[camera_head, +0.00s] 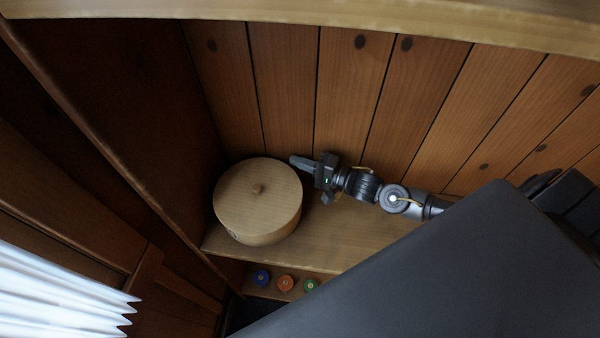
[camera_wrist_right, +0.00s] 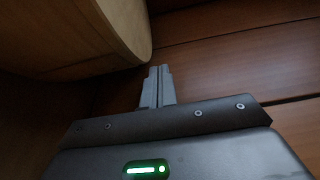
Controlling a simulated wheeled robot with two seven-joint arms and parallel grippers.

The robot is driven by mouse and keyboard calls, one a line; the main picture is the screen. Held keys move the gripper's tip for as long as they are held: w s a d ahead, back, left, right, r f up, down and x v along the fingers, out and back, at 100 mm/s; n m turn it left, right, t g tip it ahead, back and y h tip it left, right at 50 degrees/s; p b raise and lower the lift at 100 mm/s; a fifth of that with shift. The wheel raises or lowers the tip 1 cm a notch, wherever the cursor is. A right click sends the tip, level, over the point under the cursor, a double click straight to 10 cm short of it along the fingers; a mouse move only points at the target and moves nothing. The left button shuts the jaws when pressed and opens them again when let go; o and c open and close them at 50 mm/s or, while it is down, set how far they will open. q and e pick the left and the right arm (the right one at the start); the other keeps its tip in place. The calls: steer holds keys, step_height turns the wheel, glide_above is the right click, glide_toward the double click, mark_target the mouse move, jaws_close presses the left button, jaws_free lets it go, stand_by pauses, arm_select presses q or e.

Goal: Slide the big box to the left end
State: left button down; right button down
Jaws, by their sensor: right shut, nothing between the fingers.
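The big box (camera_head: 258,200) is a round, pale wooden box with a lid and a small knob. In the head view it stands at the left end of a wooden shelf (camera_head: 335,240), close to the dark side wall. My right gripper (camera_head: 293,160) is shut and empty, with its fingertips at the upper right edge of the box. In the right wrist view the shut fingers (camera_wrist_right: 157,86) point toward the planks beside the curved side of the box (camera_wrist_right: 75,35). I cannot tell whether they touch it. My left gripper is not in view.
A plank back wall (camera_head: 340,80) runs behind the shelf. A dark side panel (camera_head: 130,100) stands at the left. Below the shelf, a lower ledge holds a blue spool (camera_head: 262,278), an orange spool (camera_head: 286,283) and a green spool (camera_head: 310,286). White pleated material (camera_head: 60,295) hangs at lower left.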

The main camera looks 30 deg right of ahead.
step_height(320, 180, down, 4)
steer(key=shift+f, duration=0.15)
steer(key=shift+s+a+p, duration=0.25)
steer(key=shift+s+p, duration=0.05)
steer(key=shift+p, duration=0.3)
steer(key=shift+s+f, duration=0.15)
steer(key=shift+s+a+p, duration=0.5)
steer(key=shift+s+p, duration=0.05)
steer(key=shift+s, duration=0.05)
steer(key=shift+s+a, duration=0.1)
steer(key=shift+s, duration=0.1)
